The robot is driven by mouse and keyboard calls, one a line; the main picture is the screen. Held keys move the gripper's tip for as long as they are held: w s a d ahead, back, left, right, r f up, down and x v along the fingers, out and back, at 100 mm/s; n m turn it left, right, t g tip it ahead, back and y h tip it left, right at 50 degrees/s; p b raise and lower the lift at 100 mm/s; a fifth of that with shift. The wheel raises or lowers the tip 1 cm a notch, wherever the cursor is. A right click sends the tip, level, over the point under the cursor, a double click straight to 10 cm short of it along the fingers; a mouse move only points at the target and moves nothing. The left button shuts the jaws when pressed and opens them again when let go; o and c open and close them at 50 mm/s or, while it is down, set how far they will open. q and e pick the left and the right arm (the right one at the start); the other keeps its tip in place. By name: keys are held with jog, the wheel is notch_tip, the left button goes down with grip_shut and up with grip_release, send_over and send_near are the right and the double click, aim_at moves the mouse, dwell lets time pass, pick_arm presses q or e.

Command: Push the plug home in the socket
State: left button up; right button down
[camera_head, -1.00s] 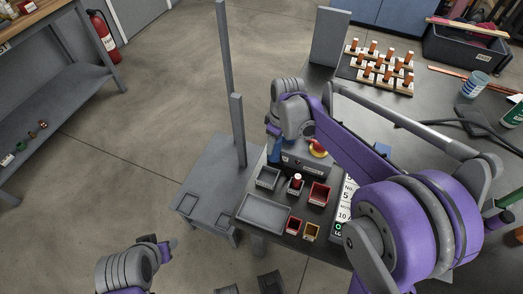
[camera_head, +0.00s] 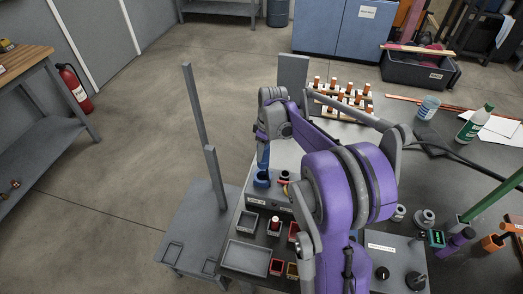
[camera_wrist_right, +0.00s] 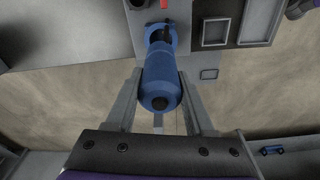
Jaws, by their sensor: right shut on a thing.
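The blue plug (camera_wrist_right: 161,88) is a thick cylinder with a dark spot on its rear end. In the wrist view my right gripper (camera_wrist_right: 162,80) is shut around it, one finger on each side. The plug's far end is at the blue socket (camera_wrist_right: 149,34) on a grey box; some dark opening shows there, and I cannot tell how deep the plug sits. In the head view the right gripper (camera_head: 264,150) is above the blue socket (camera_head: 262,181) on the grey control box (camera_head: 257,201), largely hidden by my arm. My left gripper is not in view.
Small bins (camera_head: 249,221) and a grey tray (camera_head: 246,257) lie in front of the box. A grey upright post (camera_head: 215,178) stands to its left. A rack of orange-topped pieces (camera_head: 340,98) is behind. A bottle (camera_head: 474,125) and cup (camera_head: 428,107) stand to the right.

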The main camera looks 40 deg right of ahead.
aim_at(263, 161)
jog(key=shift+f+b, duration=1.3)
jog(key=shift+f, duration=0.95)
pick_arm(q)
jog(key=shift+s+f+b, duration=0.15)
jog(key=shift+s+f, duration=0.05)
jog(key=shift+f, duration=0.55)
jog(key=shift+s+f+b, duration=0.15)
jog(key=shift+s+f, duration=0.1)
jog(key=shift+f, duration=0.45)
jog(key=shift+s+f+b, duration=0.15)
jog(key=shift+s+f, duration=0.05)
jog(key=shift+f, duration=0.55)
pick_arm(e)
jog(key=shift+f, duration=0.65)
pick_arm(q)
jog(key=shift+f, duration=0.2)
pick_arm(e)
jog(key=shift+f, duration=0.15)
jog(key=shift+f+b, duration=1.35)
jog(key=shift+f, duration=0.55)
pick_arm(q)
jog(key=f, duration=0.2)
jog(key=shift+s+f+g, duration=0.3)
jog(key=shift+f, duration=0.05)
pick_arm(e)
jog(key=shift+c, duration=0.9)
grip_release()
